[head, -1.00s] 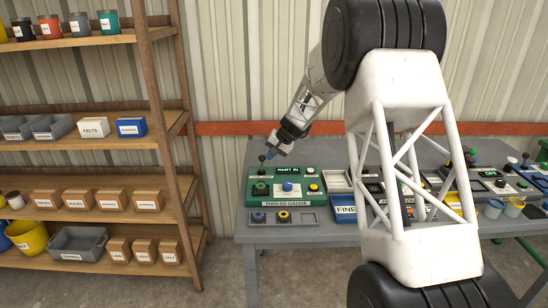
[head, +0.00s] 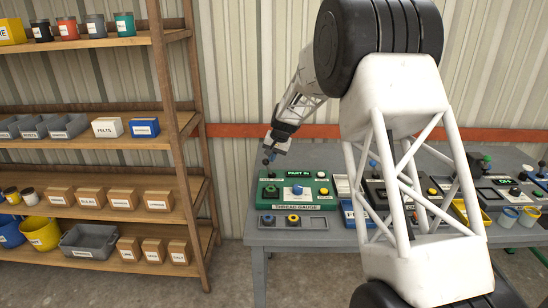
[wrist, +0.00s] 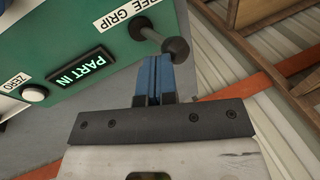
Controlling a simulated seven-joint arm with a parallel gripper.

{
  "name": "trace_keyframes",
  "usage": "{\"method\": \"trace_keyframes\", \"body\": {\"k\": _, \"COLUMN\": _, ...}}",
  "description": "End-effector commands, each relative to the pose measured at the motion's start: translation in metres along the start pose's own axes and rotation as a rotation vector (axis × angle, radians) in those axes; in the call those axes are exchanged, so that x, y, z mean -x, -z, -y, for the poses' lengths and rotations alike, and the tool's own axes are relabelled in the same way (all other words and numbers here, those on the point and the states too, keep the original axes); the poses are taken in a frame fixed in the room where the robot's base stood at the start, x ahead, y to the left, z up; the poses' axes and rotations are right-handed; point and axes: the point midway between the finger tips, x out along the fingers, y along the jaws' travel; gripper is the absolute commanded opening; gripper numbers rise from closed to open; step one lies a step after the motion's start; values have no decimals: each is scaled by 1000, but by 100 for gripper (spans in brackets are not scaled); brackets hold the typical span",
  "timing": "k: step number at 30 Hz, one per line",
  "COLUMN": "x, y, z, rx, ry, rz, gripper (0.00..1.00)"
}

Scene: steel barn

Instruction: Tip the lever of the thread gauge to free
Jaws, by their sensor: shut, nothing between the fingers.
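The thread gauge (head: 322,203) is a green box on the grey table, with a lit display reading "PART IN" and a blue-capped part at its middle. Its lever (wrist: 163,38) is a grey rod with a dark ball knob, beside a label ending "EE GRIP" in the wrist view. My gripper (wrist: 158,62) is shut and empty, its blue fingertips right by the knob. I cannot tell whether they touch it. In the head view my gripper (head: 269,154) is above the gauge's back left corner, and the lever's tilt is hard to judge.
A grey tray (head: 320,222) with two small round parts is in front of the gauge. Other panels, bins and cups stand to the right, partly behind my arm. A wooden shelf (head: 180,120) with boxes stands to the left. A corrugated wall is behind.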

Motion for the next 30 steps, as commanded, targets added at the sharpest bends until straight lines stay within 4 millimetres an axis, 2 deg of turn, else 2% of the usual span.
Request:
{"method": "trace_keyframes", "body": {"k": 20, "x": -1, "y": -1, "z": 3, "rx": 0, "ry": 0, "rz": 0, "gripper": 0}}
{"method": "trace_keyframes", "body": {"k": 30, "x": 6, "y": 0, "z": 6, "rx": 1, "ry": 1, "rz": -1, "gripper": 0}}
